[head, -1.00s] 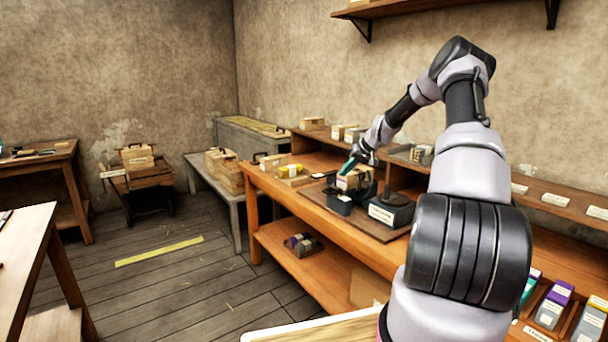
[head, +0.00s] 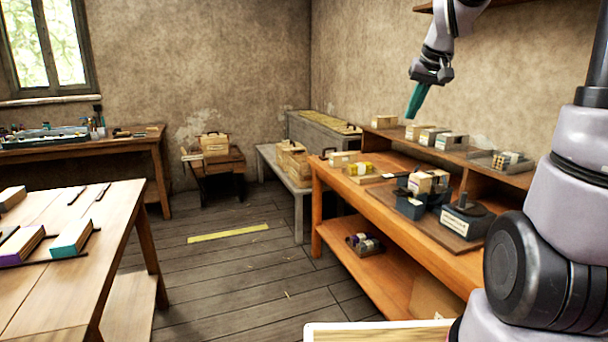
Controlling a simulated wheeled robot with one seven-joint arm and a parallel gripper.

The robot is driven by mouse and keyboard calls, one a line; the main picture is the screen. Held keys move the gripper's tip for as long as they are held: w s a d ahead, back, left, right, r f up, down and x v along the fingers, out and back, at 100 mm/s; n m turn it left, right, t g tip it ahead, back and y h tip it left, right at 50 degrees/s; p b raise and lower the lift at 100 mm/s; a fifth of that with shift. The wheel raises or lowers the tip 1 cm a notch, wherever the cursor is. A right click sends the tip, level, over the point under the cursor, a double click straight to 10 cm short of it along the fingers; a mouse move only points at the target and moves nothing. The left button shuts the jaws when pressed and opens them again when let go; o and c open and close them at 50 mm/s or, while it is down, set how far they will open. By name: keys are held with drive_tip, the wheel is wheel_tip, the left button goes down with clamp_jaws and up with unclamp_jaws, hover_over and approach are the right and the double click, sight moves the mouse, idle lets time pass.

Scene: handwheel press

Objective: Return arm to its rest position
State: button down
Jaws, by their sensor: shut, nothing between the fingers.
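My gripper (head: 416,101) is raised in the air at the upper right of the head view, in front of the wall and above the back shelf of the workbench. Its teal fingers point down and are together, with nothing held. It is well clear of the press (head: 428,189) on the orange workbench (head: 380,259). A pale block sits in the press. The upper bend of my arm is out of the picture.
A wall shelf (head: 425,8) is close to my raised arm. Small boxes (head: 427,136) line the bench's back shelf. A table with books (head: 110,235) stands at the left. The plank floor (head: 220,270) between them is open, with a yellow strip (head: 229,233) on it.

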drive_tip(key=s+a+r+m+t, duration=0.2)
drive_tip(key=s, duration=1.9)
drive_tip(key=shift+s+m+y, duration=0.25)
drive_tip(key=shift+m+y, duration=0.05)
